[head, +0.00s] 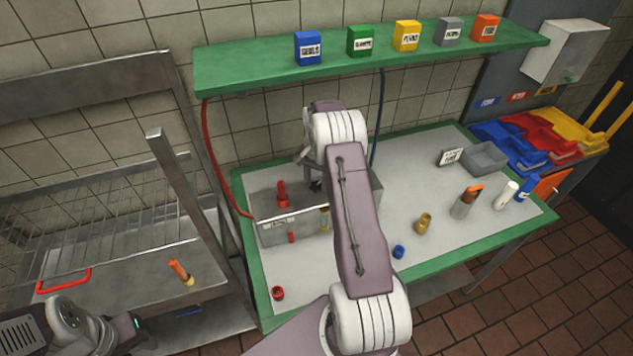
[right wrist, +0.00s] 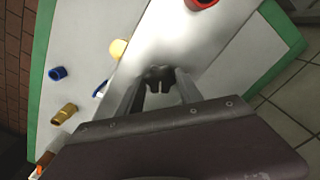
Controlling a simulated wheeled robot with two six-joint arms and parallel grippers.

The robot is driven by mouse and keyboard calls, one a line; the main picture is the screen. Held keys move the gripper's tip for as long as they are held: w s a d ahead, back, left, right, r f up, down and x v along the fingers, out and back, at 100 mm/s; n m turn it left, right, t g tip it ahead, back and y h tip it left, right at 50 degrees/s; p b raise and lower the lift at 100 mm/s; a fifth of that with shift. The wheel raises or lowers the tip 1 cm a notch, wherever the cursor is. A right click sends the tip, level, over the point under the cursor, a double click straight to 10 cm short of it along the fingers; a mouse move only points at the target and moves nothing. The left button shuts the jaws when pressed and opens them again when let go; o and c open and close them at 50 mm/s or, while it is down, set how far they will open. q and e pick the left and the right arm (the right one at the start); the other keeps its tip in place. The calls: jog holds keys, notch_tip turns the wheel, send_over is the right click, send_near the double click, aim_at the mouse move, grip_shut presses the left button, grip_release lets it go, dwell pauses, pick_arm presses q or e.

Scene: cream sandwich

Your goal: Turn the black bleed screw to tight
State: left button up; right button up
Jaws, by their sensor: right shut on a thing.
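The black bleed screw (right wrist: 159,78) sits on top of the grey metal box (right wrist: 215,40). In the right wrist view, both fingers of my right gripper (right wrist: 160,92) are around it and shut on its lobed head. In the head view, my right arm covers much of the box (head: 275,232), and only a small dark part of the screw (head: 316,186) shows beside the arm. My right gripper is mostly hidden there. How far the screw is turned cannot be told. Part of my left arm shows at the lower left, but its fingers do not.
A red knob (head: 282,195) stands on the box left of the screw. A brass fitting (head: 424,223), a blue cap (head: 399,252) and a red cap (head: 278,293) lie on the green-edged table (head: 505,229). A green shelf (head: 270,74) with several coloured boxes hangs above.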

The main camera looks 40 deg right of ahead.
aim_at(317, 185)
jog(key=m, duration=0.5)
jog(key=shift+w+d+r+m, duration=0.1)
jog(key=shift+w+m, duration=0.05)
jog(key=shift+m, duration=0.55)
jog(key=o, duration=1.4)
jog(key=shift+c, duration=0.2)
jog(key=shift+r, duration=0.1)
notch_tip(317, 185, up, 9)
jog(key=b, duration=0.2)
